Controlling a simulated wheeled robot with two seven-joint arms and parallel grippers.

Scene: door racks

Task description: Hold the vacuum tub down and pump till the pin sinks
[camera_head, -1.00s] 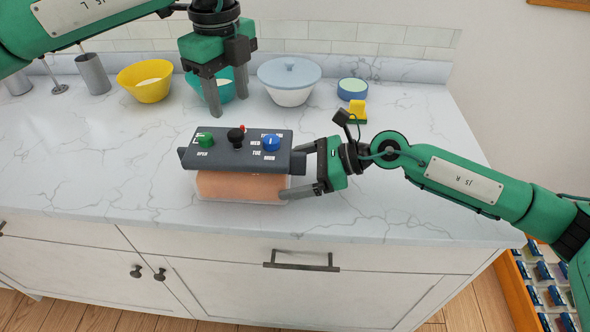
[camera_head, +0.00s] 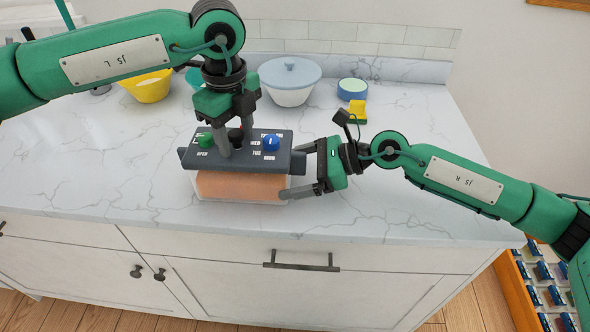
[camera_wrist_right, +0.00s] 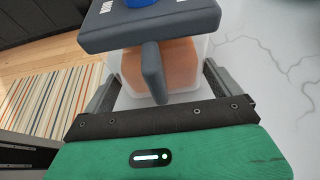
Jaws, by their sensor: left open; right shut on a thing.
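The vacuum tub (camera_head: 242,187) stands on the counter, a clear box with an orange block inside and a dark grey lid (camera_head: 283,158). The lid carries a green knob (camera_head: 204,140), a blue knob (camera_head: 271,142) and a black pump knob (camera_head: 235,134) between them. My left gripper (camera_head: 235,148) is open, pointing down, with its fingers at the black knob and partly hiding it. The red pin is hidden. My right gripper (camera_head: 306,170) is shut on the tub at its right end; the tub (camera_wrist_right: 180,72) also shows between its fingers in the right wrist view.
A yellow bowl (camera_head: 147,88), a white bowl with a blue-grey lid (camera_head: 290,80), a round blue container (camera_head: 352,89) and a yellow object (camera_head: 357,108) stand behind. The counter's front and right are clear. A tray of small items (camera_head: 545,290) is at lower right.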

